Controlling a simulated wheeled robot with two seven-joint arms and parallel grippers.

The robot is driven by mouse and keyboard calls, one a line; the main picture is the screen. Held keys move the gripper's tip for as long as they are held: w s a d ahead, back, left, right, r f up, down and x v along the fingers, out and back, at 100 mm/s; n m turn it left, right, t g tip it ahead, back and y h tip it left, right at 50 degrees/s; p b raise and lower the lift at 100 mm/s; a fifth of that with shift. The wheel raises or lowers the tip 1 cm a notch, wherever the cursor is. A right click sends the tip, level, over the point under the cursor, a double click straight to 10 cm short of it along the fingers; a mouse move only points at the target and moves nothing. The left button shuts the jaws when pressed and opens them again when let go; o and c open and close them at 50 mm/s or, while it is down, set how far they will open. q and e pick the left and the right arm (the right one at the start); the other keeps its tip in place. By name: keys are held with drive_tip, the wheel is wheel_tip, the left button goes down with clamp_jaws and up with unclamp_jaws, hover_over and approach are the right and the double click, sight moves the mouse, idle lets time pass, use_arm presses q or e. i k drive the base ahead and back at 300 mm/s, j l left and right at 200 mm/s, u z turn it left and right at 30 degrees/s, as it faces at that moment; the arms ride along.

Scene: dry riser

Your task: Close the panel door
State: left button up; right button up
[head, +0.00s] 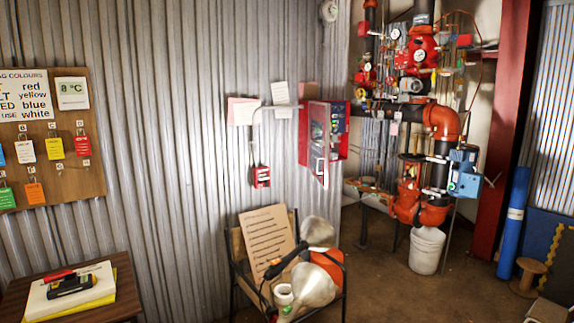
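A red wall panel (304,128) is mounted near the right end of the corrugated metal wall. Its door (341,128) appears to stand open, swung out from the wall. A grey face with small controls (319,132) shows between the red parts. The panel is small in the head view, so the hinge side and exact door angle are hard to tell. Neither of my grippers is in view, and nothing is seen touching the door.
Red valves and pipes (440,120) are at right. A wooden table (125,285) is at lower left. Floor (385,285) right of the chair is clear.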

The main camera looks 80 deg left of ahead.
sight(319, 113)
drive_tip(key=i+j+u, duration=0.3)
drive_tip(key=u, duration=0.2)
drive_tip(key=i+u, duration=1)
drive_tip(key=i+l+u, duration=0.25)
drive_tip(key=i+u, duration=0.2)
drive_tip(key=i+j+u, duration=0.15)
drive_tip(key=i, duration=0.25)
drive_tip(key=i+j+u, duration=0.2)
drive_tip(key=i, duration=0.2)
drive_tip(key=i+j+u, duration=0.15)
drive_tip(key=i, duration=0.25)
